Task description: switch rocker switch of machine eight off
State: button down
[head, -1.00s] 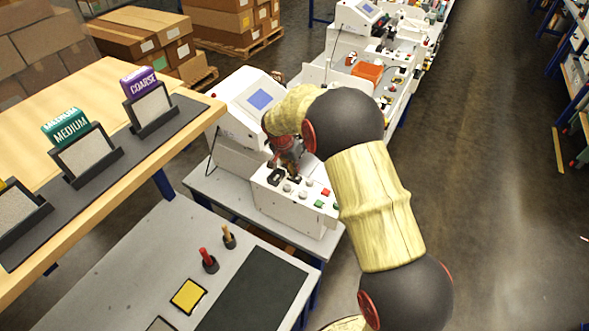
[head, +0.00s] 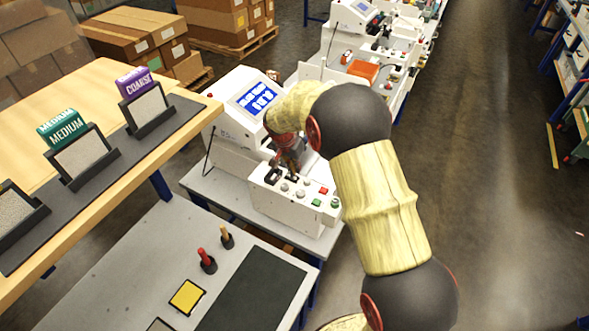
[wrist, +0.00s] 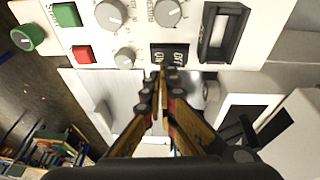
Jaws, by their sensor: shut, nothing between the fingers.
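The machine has a white control panel (head: 290,212) on its front. In the wrist view a black rocker switch (wrist: 168,54) with white lettering sits between a small grey knob (wrist: 125,58) and a black recessed slot (wrist: 222,36). My gripper (wrist: 163,72) is shut and empty. Its tips are at the lower edge of the rocker in the picture; I cannot tell whether they touch it or which side is pressed. In the head view my gripper (head: 286,162) is over the back left of the panel. The machine's screen (head: 257,98) is lit blue with white text.
Green (wrist: 67,14) and red (wrist: 83,54) buttons and a green round knob (wrist: 28,37) share the panel. Grey dials (wrist: 168,12) stand above the rocker. A wooden shelf (head: 190,92) is at the left. More machines stand behind, and the aisle at right is clear.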

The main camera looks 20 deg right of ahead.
jog(key=d+v, duration=0.1)
jog(key=v, duration=1.1)
jog(key=shift+s+d+r+p, duration=0.2)
jog(key=shift+s+r+p, duration=0.2)
jog(key=shift+r+p, duration=0.05)
jog(key=shift+a, duration=0.1)
jog(key=shift+a+r+p, duration=0.1)
jog(key=shift+r+p, duration=0.05)
jog(key=shift+p, duration=0.25)
